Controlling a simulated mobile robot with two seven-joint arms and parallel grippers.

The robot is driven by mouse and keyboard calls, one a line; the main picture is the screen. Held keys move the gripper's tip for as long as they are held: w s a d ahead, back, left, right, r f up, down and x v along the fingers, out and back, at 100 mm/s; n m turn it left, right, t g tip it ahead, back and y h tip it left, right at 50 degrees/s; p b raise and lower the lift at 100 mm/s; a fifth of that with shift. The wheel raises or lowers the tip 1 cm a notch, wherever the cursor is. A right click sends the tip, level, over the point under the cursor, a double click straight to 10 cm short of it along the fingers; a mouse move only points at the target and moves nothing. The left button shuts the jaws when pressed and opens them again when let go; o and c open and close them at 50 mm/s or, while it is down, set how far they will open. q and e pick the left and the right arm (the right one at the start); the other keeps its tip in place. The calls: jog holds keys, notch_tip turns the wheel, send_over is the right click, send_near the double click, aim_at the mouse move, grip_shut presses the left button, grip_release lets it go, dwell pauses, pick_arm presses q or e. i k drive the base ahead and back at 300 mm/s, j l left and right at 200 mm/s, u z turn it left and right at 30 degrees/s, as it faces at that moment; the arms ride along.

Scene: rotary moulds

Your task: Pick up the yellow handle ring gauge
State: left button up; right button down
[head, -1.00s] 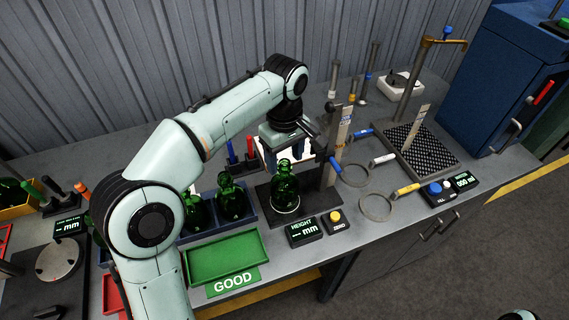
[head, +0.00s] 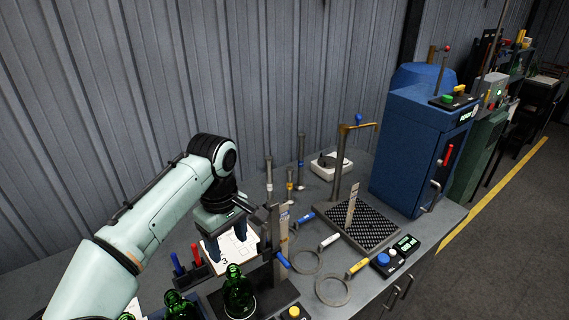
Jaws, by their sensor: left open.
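The yellow handle ring gauge lies flat on the grey bench in the head view, its yellow handle (head: 358,266) pointing up and right from its thin metal ring (head: 333,291). A white-handled ring gauge (head: 329,241) lies just behind it, and a blue handle (head: 306,218) shows farther back, its ring not clearly seen. My left gripper (head: 228,246) is open, pointing down to the left of the ring gauges, behind the green bottle. It is apart from the yellow handle ring gauge, with the height gauge post between them. My right gripper is not in view.
The height gauge (head: 278,235) stands upright with a green bottle (head: 238,295) on its base. A gauge stand with a dark textured plate (head: 368,228) is behind the yellow handle. A control box (head: 394,256) lies to its right, close to the bench edge. A blue cabinet (head: 417,150) stands beyond.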

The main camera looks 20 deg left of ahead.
aim_at(349, 273)
jog(key=k+l, duration=0.8)
